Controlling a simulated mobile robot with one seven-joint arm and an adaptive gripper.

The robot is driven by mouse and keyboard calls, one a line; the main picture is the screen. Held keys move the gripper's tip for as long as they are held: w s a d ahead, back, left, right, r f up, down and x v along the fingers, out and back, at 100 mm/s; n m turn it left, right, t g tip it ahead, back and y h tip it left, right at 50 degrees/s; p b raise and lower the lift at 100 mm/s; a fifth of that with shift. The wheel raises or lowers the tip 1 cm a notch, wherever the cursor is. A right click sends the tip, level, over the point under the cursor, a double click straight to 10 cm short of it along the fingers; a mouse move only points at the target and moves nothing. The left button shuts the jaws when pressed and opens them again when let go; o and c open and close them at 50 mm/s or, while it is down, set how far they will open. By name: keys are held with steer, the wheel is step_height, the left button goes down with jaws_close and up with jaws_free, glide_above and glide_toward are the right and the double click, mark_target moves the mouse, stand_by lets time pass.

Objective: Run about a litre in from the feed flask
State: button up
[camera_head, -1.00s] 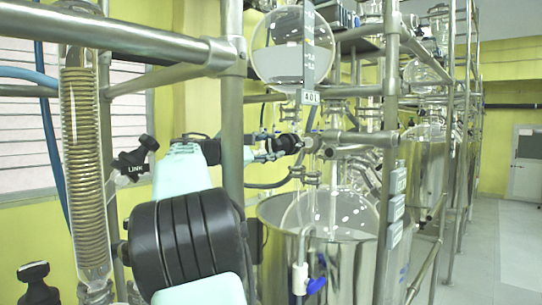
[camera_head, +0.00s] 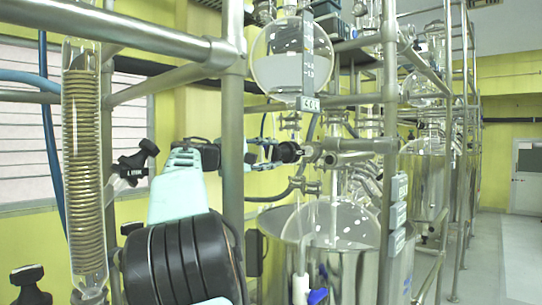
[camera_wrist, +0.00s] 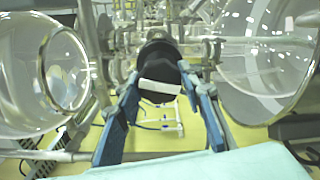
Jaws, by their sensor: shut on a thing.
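The round glass feed flask (camera_head: 278,62) hangs high in the steel frame, with a grey scale strip (camera_head: 308,50) and a tag below it. Its liquid level is hard to read. Below it, a black valve knob (camera_head: 288,152) sits beside the glass outlet line. The round glass reactor vessel (camera_head: 340,222) stands below in a shiny metal jacket (camera_head: 345,265).
A steel post (camera_head: 232,130) stands in front of my arm, with crossing rails around it. A coiled glass condenser (camera_head: 83,165) and another black knob (camera_head: 135,163) are at left. Large glass bulbs flank my gripper in the wrist view. The floor (camera_head: 505,260) at right is clear.

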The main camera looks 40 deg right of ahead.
steer(key=o, duration=1.2)
steer(key=shift+c, duration=0.2)
steer(key=s+a, duration=0.1)
steer(key=a, duration=1.1)
